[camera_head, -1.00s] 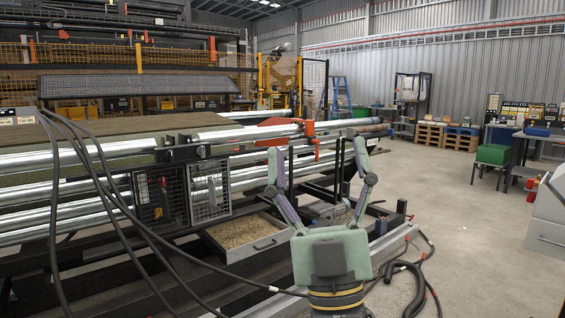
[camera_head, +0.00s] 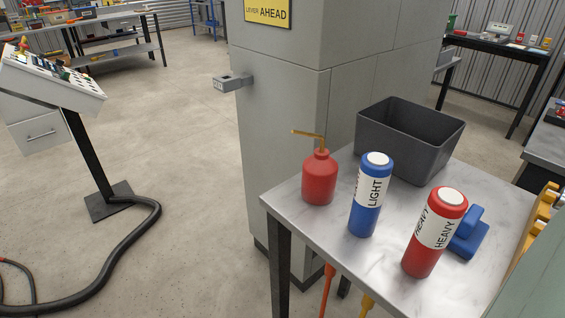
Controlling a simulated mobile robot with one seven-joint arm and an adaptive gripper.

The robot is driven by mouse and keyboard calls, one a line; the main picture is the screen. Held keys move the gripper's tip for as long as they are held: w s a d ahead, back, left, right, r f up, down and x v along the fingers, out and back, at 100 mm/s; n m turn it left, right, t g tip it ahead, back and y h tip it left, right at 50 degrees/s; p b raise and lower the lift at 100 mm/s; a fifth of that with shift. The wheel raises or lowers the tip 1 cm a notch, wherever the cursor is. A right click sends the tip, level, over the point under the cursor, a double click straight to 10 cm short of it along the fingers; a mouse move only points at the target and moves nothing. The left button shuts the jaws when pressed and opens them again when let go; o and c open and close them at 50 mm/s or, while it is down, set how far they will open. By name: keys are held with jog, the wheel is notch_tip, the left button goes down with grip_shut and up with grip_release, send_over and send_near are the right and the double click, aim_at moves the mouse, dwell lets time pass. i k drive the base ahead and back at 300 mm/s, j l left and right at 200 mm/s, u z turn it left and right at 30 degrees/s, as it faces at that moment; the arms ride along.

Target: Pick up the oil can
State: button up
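The red oil can (camera_head: 319,180) with a thin brass spout stands upright near the left back edge of a metal-topped table (camera_head: 300,225). Its spout points up and to the left. To its right stands a blue bottle (camera_head: 366,208) labelled LIGHT. Further right and nearer stands a red bottle (camera_head: 425,258) labelled HEAVY. Nothing touches the oil can that I can see. My gripper is not in this view; only a green-grey surface, likely part of my arm, shows at the lower right corner.
A dark open bin (camera_head: 408,140) stands behind the bottles. A blue object (camera_head: 468,235) lies partly hidden behind the HEAVY bottle. A grey cabinet (camera_head: 285,120) rises behind the table. A control panel on a stand (camera_head: 92,160) and a black hose (camera_head: 110,268) are left; floor between is clear.

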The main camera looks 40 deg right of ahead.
aim_at(320, 171)
jog(key=i+z, duration=0.15)
jog(key=z, duration=0.2)
jog(key=i+j+z, duration=0.1)
jog(key=z, duration=1.3)
